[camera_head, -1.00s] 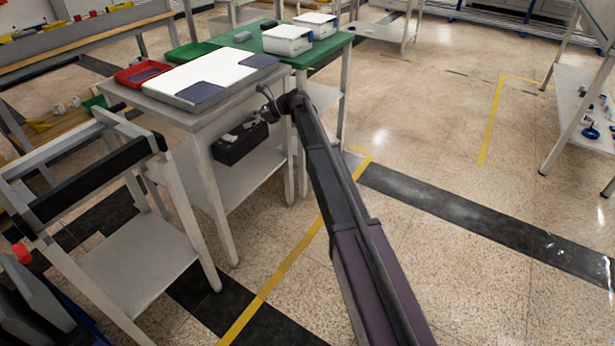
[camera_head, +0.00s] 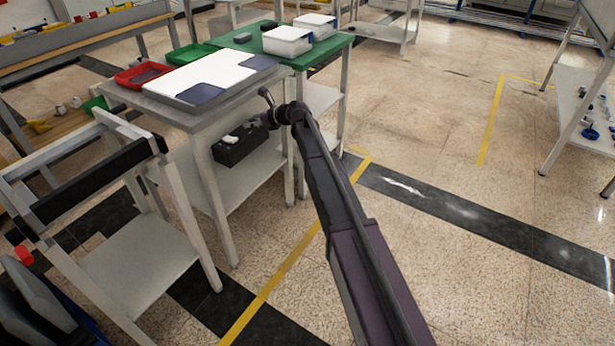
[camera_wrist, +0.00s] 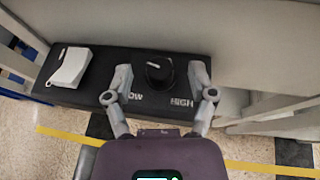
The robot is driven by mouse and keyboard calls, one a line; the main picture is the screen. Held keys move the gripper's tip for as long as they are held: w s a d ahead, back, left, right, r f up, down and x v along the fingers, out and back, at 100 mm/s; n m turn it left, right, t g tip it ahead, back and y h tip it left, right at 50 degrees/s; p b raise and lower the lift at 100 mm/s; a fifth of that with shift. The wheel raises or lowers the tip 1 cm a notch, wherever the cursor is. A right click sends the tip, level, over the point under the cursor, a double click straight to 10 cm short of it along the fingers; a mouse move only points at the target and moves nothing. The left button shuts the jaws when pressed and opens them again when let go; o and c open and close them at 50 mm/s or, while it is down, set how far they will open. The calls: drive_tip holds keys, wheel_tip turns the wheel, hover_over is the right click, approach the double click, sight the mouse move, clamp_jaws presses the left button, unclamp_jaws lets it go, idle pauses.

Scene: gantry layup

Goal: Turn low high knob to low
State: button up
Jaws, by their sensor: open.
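The low high knob (camera_wrist: 159,72) is a round black knob with a pale pointer line, on a black box (camera_wrist: 103,64) marked LOW and HIGH. In the wrist view the pointer line slants, and I cannot tell its exact setting. My gripper (camera_wrist: 160,76) is open, with one finger on each side of the knob; I cannot tell whether they touch it. In the head view the black box (camera_head: 236,149) sits on the lower shelf of the grey table, and my gripper (camera_head: 267,110) is beside it at the right. The knob cannot be made out there.
A white rocker piece (camera_wrist: 70,66) is on the left of the box. The table (camera_head: 205,118) overhead carries a white panel (camera_head: 215,70) and a red tray (camera_head: 142,75). Table legs (camera_head: 289,160) stand near my arm.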

drive_tip(key=p+v, duration=0.4)
drive_tip(key=v, duration=0.9)
drive_tip(key=s+d+f+n+g+h+b, duration=0.1)
drive_tip(key=s+d+f+n+g+h, duration=0.1)
drive_tip(key=s+f+n, duration=0.3)
drive_tip(key=s+d+f+n+g+h+b, duration=0.1)
drive_tip(key=s+f+n, duration=0.5)
drive_tip(key=s, duration=0.6)
drive_tip(key=shift+s+d+f+n+g+h+b, duration=0.35)
drive_tip(key=shift+d+n+g+h, duration=0.25)
drive_tip(key=shift+d+n+h, duration=0.9)
drive_tip(key=shift+d, duration=0.1)
drive_tip(key=s+d+f+n+g+h, duration=0.1)
drive_tip(key=s+d+n+h, duration=0.2)
drive_tip(key=s, duration=0.5)
drive_tip(key=s+d+f+n+g+h, duration=0.1)
drive_tip(key=s+d+f+n+h, duration=0.1)
drive_tip(key=s+d+n, duration=0.4)
drive_tip(key=s+h, duration=0.1)
drive_tip(key=s, duration=0.2)
drive_tip(key=shift+s+d+n, duration=0.25)
drive_tip(key=shift+d+n, duration=0.05)
drive_tip(key=shift+d, duration=0.05)
